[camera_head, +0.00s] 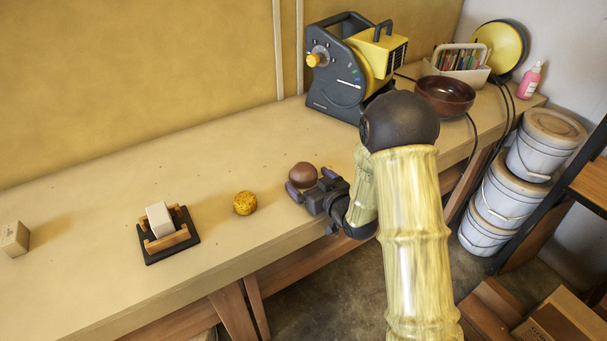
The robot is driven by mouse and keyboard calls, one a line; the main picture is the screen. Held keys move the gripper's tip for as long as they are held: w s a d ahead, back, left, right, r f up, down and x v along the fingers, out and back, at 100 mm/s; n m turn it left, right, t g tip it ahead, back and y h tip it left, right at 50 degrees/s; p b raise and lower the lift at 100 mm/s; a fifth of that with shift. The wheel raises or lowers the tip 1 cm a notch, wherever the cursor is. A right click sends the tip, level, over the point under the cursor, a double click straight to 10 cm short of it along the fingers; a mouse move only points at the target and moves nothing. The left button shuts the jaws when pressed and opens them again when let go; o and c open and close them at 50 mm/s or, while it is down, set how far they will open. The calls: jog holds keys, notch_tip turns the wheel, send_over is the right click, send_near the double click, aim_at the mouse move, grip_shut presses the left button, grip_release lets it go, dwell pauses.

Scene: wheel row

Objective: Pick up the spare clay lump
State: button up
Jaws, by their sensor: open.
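A round reddish-brown lump (302,173), which looks like the clay lump, sits on the long wooden bench. My gripper (311,183) is low over the bench's front part, with its jaws open toward the lump. One fingertip is at the lump's lower left and the other at its right. The lower part of the lump is hidden by the gripper. I cannot tell whether the fingers touch it or how far it is between them.
A yellow speckled ball (245,203) lies left of my gripper. Further left are a dark holder (153,249) with a white block (159,219) and a pale block (14,239). A dark machine (336,82) and a brown bowl (444,96) stand behind. Bench between is clear.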

aim_at(308, 173)
jog(key=shift+w+a+f, duration=0.1)
jog(key=shift+w+a, duration=0.3)
jog(key=shift+w, duration=0.15)
jog(key=shift+c, duration=0.2)
jog(key=c, duration=1.3)
notch_tip(308, 173, up, 10)
jog(key=shift+r+p, duration=0.1)
jog(key=shift+p, duration=0.55)
